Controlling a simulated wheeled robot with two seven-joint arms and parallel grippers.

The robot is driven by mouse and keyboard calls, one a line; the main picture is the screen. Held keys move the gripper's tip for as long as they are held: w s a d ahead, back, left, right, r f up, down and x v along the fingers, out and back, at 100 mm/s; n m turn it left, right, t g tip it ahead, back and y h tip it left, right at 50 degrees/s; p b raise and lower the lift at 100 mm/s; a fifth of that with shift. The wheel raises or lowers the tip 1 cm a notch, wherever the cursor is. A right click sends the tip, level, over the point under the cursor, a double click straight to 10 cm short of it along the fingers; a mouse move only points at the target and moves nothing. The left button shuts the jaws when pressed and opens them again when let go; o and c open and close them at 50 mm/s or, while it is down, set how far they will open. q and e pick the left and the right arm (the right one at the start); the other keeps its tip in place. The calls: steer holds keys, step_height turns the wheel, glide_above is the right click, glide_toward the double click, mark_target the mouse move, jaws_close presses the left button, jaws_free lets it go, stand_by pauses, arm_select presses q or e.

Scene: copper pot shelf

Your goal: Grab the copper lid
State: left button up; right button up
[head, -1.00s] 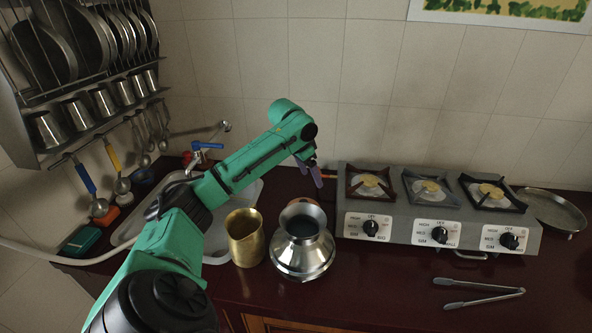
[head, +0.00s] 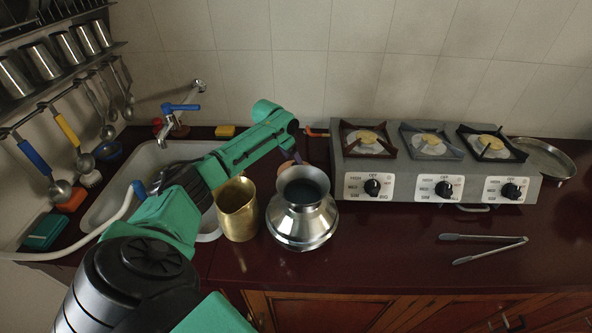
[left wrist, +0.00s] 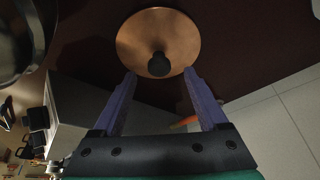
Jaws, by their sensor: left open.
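The copper lid (left wrist: 158,25) is a round flat disc with a black knob (left wrist: 158,65), lying on the dark counter in the left wrist view. My left gripper (left wrist: 160,74) is open, its two purple fingers pointing at the lid, one on each side of the knob. Nothing is held between them. In the head view my left gripper (head: 294,157) is low behind the steel pot (head: 302,222), which hides most of the lid. My right gripper is not in view.
A brass pot (head: 237,212) stands left of the steel pot, beside the sink (head: 110,205). A three-burner stove (head: 430,165) is close on the right. Tongs (head: 485,245) lie on the clear front right counter (head: 400,265). The wall is behind.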

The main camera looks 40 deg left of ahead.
mark_target(295, 165)
arm_select(q)
steer(key=x, duration=0.2)
steer(key=shift+w+d+f, duration=0.1)
steer(key=shift+d+f, duration=0.05)
steer(key=shift+f, duration=0.2)
steer(key=shift+w+f, duration=0.15)
steer(key=shift+f, duration=0.15)
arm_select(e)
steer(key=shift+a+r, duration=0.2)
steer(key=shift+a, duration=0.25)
arm_select(q)
steer(key=c, duration=1)
steer(key=shift+r, duration=0.1)
jaws_close()
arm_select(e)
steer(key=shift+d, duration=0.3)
